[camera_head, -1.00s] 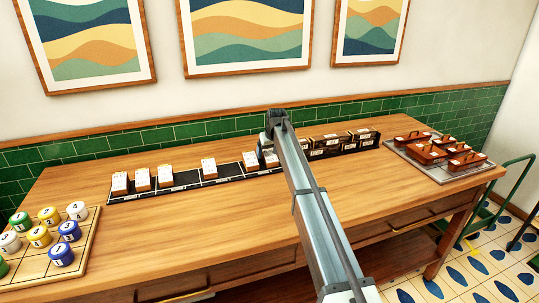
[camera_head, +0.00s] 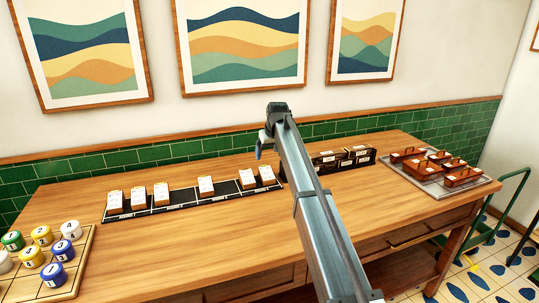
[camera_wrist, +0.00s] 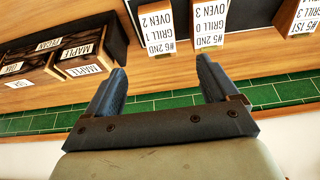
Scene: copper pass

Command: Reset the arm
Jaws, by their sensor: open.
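My gripper (camera_wrist: 160,85) is open and empty in the wrist view, its two dark fingers apart. Behind the fingers stand paper-faced wooden blocks, one reading "#6 2ND" (camera_wrist: 158,25) and one "#5 2ND" (camera_wrist: 212,22). In the head view my arm reaches up from the bottom over the table (camera_head: 230,235). The gripper's fingers hang at the arm's far end and are mostly hidden there. A black rack (camera_head: 178,206) holds several of the paper-faced blocks, with some slots bare.
Dark labelled boxes (camera_head: 359,150) stand right of the rack, partly behind my arm. A grey tray (camera_head: 478,184) of brown handled blocks sits at the right end. A wooden board (camera_head: 80,262) with numbered round pieces lies at left. The front middle of the table is clear.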

